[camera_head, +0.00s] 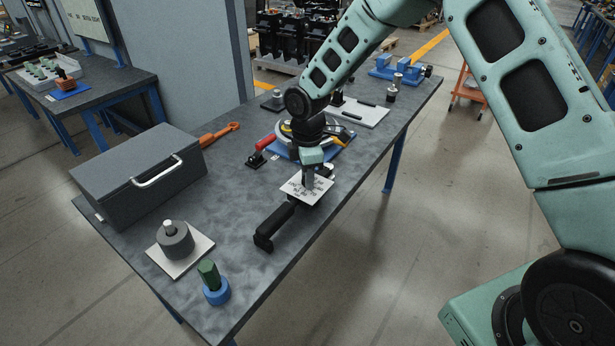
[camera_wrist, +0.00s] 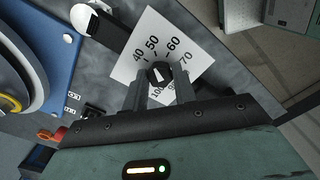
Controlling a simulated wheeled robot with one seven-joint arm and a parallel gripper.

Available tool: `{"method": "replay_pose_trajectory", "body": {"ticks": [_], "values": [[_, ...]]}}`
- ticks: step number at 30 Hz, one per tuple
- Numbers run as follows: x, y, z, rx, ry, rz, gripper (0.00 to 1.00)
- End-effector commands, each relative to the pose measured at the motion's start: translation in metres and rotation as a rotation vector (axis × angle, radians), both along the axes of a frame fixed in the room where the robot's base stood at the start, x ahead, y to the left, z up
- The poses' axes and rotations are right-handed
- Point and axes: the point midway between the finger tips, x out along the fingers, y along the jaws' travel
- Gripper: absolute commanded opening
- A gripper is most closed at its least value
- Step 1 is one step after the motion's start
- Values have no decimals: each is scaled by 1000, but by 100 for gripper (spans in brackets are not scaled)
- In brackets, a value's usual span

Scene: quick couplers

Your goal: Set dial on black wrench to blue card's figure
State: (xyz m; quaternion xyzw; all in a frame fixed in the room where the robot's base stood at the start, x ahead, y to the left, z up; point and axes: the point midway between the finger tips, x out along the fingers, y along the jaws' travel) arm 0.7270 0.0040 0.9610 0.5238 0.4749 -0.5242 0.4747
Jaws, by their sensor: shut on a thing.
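The black wrench (camera_head: 275,222) lies on the table near its right edge, its handle pointing to the lower left. A white dial plate (camera_head: 297,190) sits at its upper end; the plate (camera_wrist: 190,38) fills the middle of the wrist view, with 40, 50, 60 and 70 readable and the lower figures partly hidden. My gripper (camera_wrist: 161,88) is shut on the dark dial knob (camera_wrist: 158,70) at the plate's centre. The knob has a white pointer mark; I cannot tell its exact reading. In the head view my gripper (camera_head: 308,182) stands over the plate. I cannot make out a blue card.
A grey toolbox (camera_head: 130,185), a grey cylinder (camera_head: 174,238) on a white plate and a blue ring (camera_head: 217,292) with a green piece stand at left. An orange wrench (camera_head: 218,135) lies behind. A blue board (camera_head: 340,148) with a round gauge is just beyond my gripper.

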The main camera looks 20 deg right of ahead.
Motion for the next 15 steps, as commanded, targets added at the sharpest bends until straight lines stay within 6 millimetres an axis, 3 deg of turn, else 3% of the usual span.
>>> {"method": "replay_pose_trajectory", "body": {"ticks": [15], "values": [[0,1,-1,0,-2,-491,4]]}}
